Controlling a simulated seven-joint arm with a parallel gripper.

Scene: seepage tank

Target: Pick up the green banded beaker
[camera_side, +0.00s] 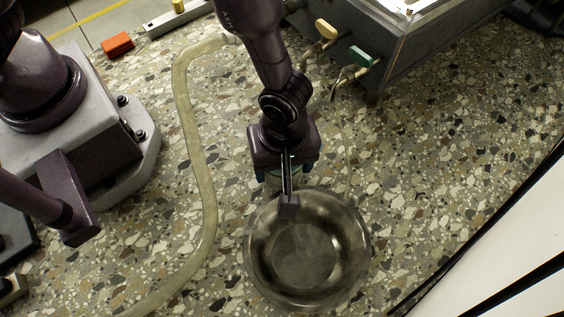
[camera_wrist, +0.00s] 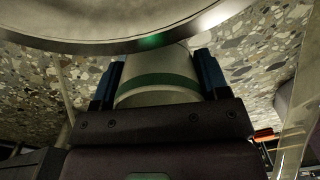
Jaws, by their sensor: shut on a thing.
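The green banded beaker (camera_wrist: 158,97) is pale with a dark green band around it. In the wrist view it stands between the two blue fingers of my gripper (camera_wrist: 159,76), which are shut on it from both sides. In the side view my gripper (camera_side: 286,176) is at the back rim of a round metal basin, and the beaker is mostly hidden beneath it. I cannot tell whether the beaker touches the floor.
The metal basin (camera_side: 352,251) lies just in front of my gripper; its rim (camera_wrist: 120,44) also crosses the top of the wrist view. A pale hose (camera_side: 196,150) runs along the left. A grey tank (camera_side: 420,62) with yellow and green-handled valves stands at the back right.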

